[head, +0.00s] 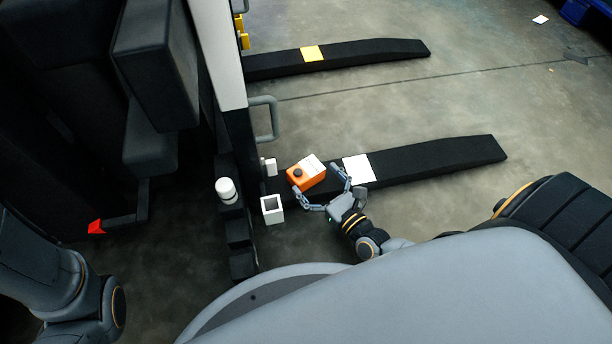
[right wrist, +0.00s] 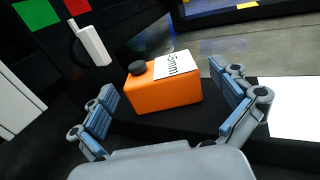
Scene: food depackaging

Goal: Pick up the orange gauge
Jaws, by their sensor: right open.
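The orange gauge (head: 306,178) is a small orange box with a black knob and a white label on top. It rests on the near black fork, close to the upright frame. In the right wrist view the gauge (right wrist: 162,94) lies ahead, between the spread fingers. My right gripper (head: 322,197) is open, with its fingers on both sides of the gauge and nothing held; the right wrist view shows a gap between each finger and the gauge. My left arm (head: 60,275) shows at the lower left, but its gripper is out of view.
A white square (head: 358,169) lies on the near fork, right of the gauge. A white open box (head: 272,209) and a white cylinder (head: 226,190) stand at the left. The far fork (head: 370,50) bears a yellow square (head: 312,53). The floor between the forks is clear.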

